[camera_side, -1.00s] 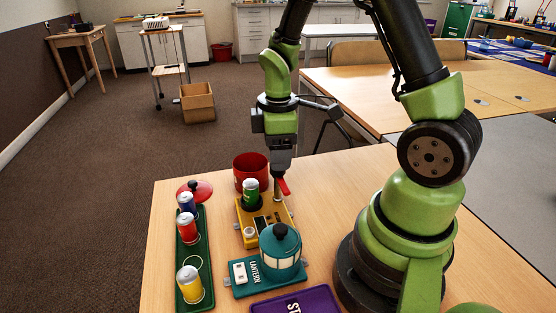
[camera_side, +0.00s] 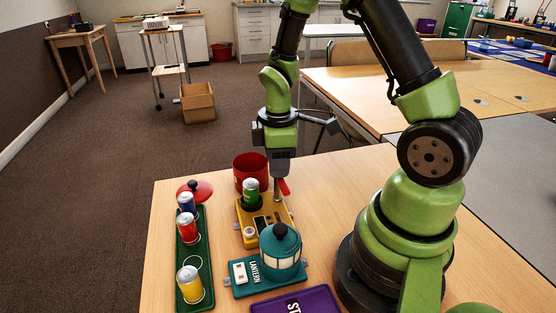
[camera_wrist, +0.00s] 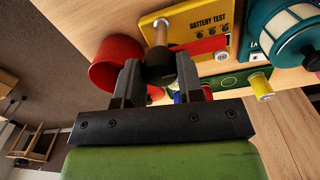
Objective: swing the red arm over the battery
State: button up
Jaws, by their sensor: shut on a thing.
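The yellow battery tester (camera_side: 266,237) stands on the table, its "BATTERY TEST" panel also showing in the wrist view (camera_wrist: 188,28). A green battery (camera_side: 250,192) stands upright in its dark holder; I cannot make it out in the wrist view. The red arm (camera_side: 284,187) sits by the metal post (camera_wrist: 161,34) at the tester's back right, away from the battery. My gripper (camera_side: 278,182) is over the post. In the wrist view its jaws (camera_wrist: 158,76) are shut around a dark part at the post's end, seemingly the red arm's, and hide much of it.
A red cup (camera_side: 240,165) stands behind the battery. A green tray (camera_side: 192,242) with several cans lies left. A teal lantern (camera_side: 279,262) and a purple tray (camera_side: 296,301) are in front. Bare tabletop (camera_side: 330,190) lies to the right.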

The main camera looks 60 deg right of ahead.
jog(key=shift+m, duration=0.3)
jog(key=m, duration=0.3)
jog(key=shift+m, duration=0.4)
jog(key=m, duration=0.4)
jog(key=shift+m, duration=0.3)
jog(key=m, duration=0.4)
jog(key=shift+m, duration=2.5)
jog(key=o, duration=0.9)
jog(key=shift+r, duration=0.15)
